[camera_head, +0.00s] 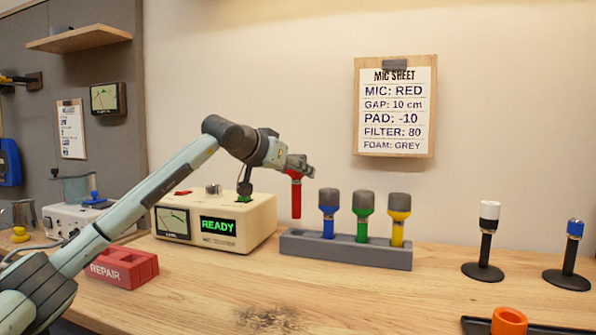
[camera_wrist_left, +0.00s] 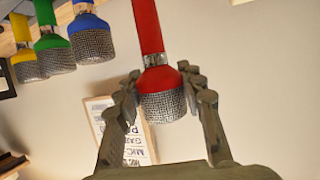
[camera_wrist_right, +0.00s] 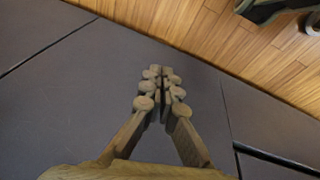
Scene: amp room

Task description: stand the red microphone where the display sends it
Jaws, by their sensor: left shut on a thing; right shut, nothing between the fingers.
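My left gripper (camera_head: 302,166) is shut on the red microphone (camera_head: 296,197), around its upper end. The display (camera_head: 217,225) on the cream box reads "READY" in green. A red block (camera_head: 123,261) marked "REPAIR" is at the left. A grey rack (camera_head: 345,250) holds blue (camera_head: 329,215), green (camera_head: 363,216) and yellow (camera_head: 398,219) microphones. My right gripper (camera_wrist_right: 161,85) is shut and empty.
A mic sheet (camera_head: 395,106) on the wall reads "MIC: RED". Two round-based stands (camera_head: 483,271) (camera_head: 568,279) are at the right. An orange ring (camera_head: 509,321) is on a black tray (camera_head: 474,325) at the front. The table (camera_head: 380,295) before the rack is clear.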

